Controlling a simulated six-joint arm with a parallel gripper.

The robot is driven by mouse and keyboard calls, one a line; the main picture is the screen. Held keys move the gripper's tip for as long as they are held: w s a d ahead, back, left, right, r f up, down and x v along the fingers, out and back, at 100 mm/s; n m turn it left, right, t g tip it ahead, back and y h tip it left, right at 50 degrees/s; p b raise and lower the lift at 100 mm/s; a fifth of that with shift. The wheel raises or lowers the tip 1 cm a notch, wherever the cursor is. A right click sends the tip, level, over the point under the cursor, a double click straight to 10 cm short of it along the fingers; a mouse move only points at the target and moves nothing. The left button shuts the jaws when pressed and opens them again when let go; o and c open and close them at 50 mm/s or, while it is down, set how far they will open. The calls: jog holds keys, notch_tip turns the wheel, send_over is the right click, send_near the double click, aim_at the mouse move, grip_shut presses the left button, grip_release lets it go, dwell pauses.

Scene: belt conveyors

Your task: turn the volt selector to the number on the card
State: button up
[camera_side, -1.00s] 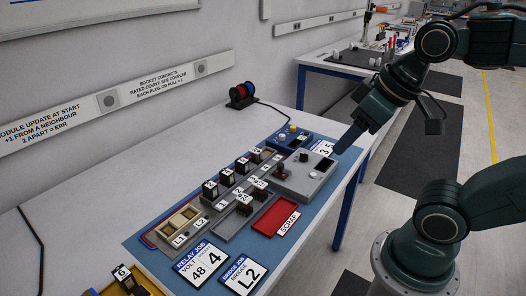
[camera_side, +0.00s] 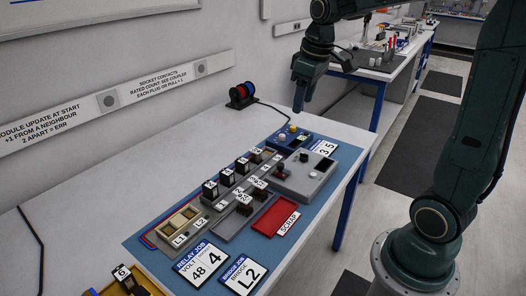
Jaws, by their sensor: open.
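The relay job card (camera_side: 202,266) lies at the near end of the blue mat and reads VOLT 48 with a large 4. A grey box (camera_side: 308,182) at the mat's far part bears a dark and red upright part (camera_side: 281,171) and a dark window. Behind it a blue box (camera_side: 284,142) bears a yellow knob (camera_side: 293,129). I cannot tell which part is the volt selector; no scale is readable. My gripper (camera_side: 299,108) is open, pointing down above and behind the blue box, apart from it. Nothing shows between its fingers.
A row of dark relay modules (camera_side: 242,166) stands in a grey rail. A red scrap tray (camera_side: 273,214) and a bridge job card reading L2 (camera_side: 243,275) lie nearer. A cable spool (camera_side: 242,95) stands by the wall.

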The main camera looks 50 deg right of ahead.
jog(key=w+d+f+g, duration=0.2)
jog(key=w+d+f, duration=0.35)
jog(key=d, duration=0.35)
jog(key=n+y, duration=0.1)
send_over(304, 154)
jog(key=d, duration=0.1)
notch_tip(304, 154, down, 8)
jog(key=shift+w+d+f+g, duration=0.15)
jog(key=shift+g, duration=0.15)
jog(key=shift+f, duration=0.2)
jog(key=f, duration=0.9)
jog(key=a+f, duration=0.1)
jog(key=f, duration=0.3)
jog(key=shift+f, duration=0.2)
jog(key=c, duration=1)
